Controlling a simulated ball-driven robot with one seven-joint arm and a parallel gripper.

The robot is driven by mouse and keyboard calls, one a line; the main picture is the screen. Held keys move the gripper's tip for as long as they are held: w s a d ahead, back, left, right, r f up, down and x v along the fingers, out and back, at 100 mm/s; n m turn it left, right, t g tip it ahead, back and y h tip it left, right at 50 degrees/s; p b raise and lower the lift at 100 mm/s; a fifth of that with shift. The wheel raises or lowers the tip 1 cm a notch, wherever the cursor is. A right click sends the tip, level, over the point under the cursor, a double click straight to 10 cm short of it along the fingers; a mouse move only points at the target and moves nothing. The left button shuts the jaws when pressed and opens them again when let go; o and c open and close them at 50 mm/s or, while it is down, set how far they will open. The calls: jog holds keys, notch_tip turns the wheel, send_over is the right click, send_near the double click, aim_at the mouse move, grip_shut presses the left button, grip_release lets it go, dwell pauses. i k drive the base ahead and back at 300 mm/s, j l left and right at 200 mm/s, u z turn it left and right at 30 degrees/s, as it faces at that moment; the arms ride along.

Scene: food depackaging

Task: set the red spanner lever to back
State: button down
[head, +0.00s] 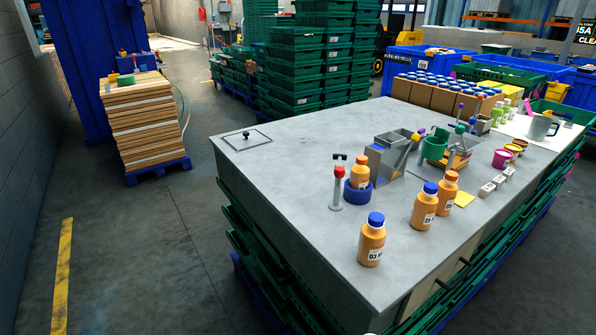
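A red piece (340,172) sits on a slim grey upright post with a round foot on the grey table (290,220). It is the likeliest red spanner lever, but its shape is too small to tell which way it is set. Small black parts (338,157) show just above it. Right beside the post, an orange bottle (360,171) stands in a blue round holder (357,194). My gripper is not in view. A small white shape at the bottom edge is too cut off to identify.
Two blue-capped orange bottles (371,243) (423,208) and another orange bottle (447,193) stand to the right. The table's left part is clear except a black-knobbed plate (247,141).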

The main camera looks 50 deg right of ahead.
aim_at(339, 171)
jog(key=i+l+u, duration=0.15)
jog(key=i, duration=0.3)
jog(key=i+l+u, duration=0.2)
jog(key=i, duration=0.25)
jog(key=l, duration=0.1)
